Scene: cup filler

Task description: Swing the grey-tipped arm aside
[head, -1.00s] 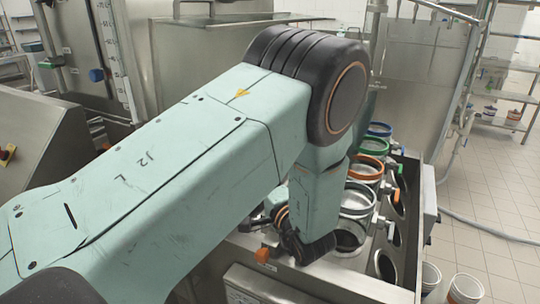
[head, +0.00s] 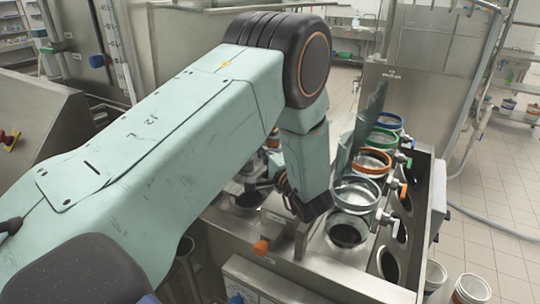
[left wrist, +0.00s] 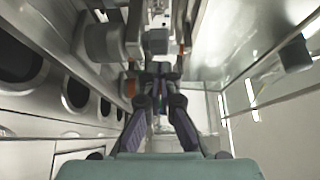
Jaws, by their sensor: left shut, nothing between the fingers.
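The grey-tipped arm (head: 387,217) is a short lever with a pale grey end, beside the nearest steel ring (head: 356,194) on the filler in the head view. My left arm crosses from the left, and its dark wrist hangs left of that ring, apart from the lever in the picture. My right gripper is out of view.
An orange ring (head: 372,162), a green ring (head: 382,140) and a blue ring (head: 390,121) run back in a row with coloured levers. An orange knob (head: 261,247) stands at the front left of the machine. Buckets (head: 470,290) stand on the floor at the right.

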